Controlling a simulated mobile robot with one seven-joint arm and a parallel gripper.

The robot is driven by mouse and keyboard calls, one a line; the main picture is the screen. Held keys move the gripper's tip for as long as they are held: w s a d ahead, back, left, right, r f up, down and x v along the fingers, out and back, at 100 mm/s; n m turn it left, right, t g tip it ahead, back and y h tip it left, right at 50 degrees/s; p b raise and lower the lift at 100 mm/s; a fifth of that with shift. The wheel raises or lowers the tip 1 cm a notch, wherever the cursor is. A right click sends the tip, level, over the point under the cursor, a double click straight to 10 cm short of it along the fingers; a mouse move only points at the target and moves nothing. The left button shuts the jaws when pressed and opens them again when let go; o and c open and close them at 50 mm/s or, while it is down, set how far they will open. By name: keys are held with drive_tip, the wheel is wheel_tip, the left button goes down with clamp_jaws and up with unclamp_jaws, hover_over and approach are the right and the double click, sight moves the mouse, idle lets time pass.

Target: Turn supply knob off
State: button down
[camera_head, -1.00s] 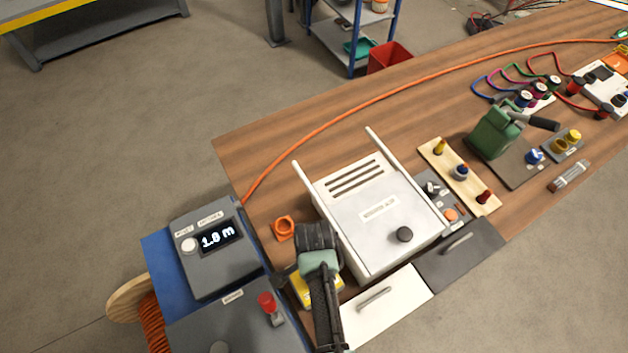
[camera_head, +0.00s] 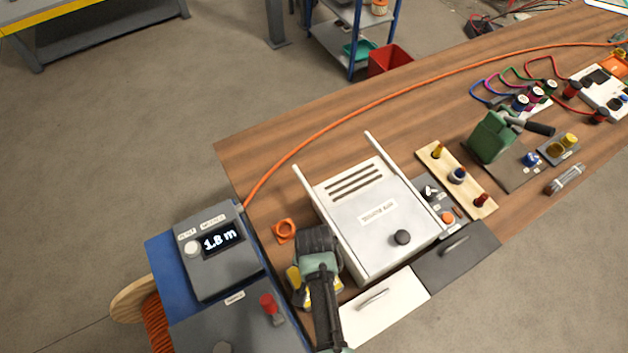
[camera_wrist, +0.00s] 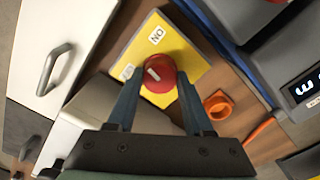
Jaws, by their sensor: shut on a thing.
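The supply knob (camera_wrist: 163,84) is a round red knob on a yellow plate (camera_wrist: 195,66) in the wrist view. A white mark on its top lies left of centre. An ON label (camera_wrist: 157,36) sits above the knob in the picture, and a second label (camera_wrist: 127,72), partly hidden, sits to its left. My gripper (camera_wrist: 159,88) is shut on the knob, one finger on each side. In the head view, my gripper (camera_head: 318,268) covers the knob, and only parts of the yellow plate show around it.
A white box with a black knob (camera_head: 403,237) stands close right of my gripper. A grey unit showing 1.8 m (camera_head: 220,241) and a red-handled control (camera_head: 268,304) stand to the left. An orange ring (camera_head: 285,231) lies just behind. Drawers (camera_head: 385,305) stand out at the front.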

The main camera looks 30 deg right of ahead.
drive_tip(key=n+p, duration=0.1)
drive_tip(key=n, duration=0.4)
drive_tip(key=shift+n, duration=0.3)
drive_tip(key=n, duration=0.5)
drive_tip(key=shift+n+p, duration=0.3)
drive_tip(key=shift+c, duration=1.4)
unclamp_jaws()
drive_tip(key=shift+r, duration=0.15)
wheel_tip(320, 180, up, 13)
drive_tip(key=shift+b, duration=0.45)
